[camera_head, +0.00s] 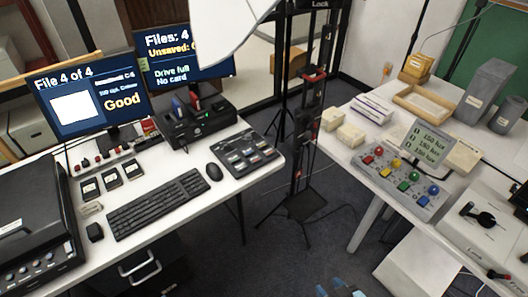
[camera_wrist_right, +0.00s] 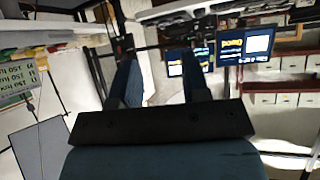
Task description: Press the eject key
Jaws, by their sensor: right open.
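No key can be read as the eject key at this size. A black keypad (camera_head: 244,153) with several small keys lies at the right end of the left desk. A black device (camera_head: 197,125) with slots and a small green light stands behind it, below a screen (camera_head: 180,60) reading "Drive full, No card". My right gripper shows only as a blue part (camera_head: 340,288) at the bottom edge, well short of the keypad. In the right wrist view, my right gripper (camera_wrist_right: 160,80) has its two fingers apart with nothing between them. My left gripper is out of view.
A keyboard (camera_head: 158,203), mouse (camera_head: 214,172), and a monitor (camera_head: 92,95) reading "File 4 of 4, Good" share the left desk. A button panel (camera_head: 405,182) stands on the right table. Dark stands (camera_head: 305,110) rise between; open floor lies in front.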

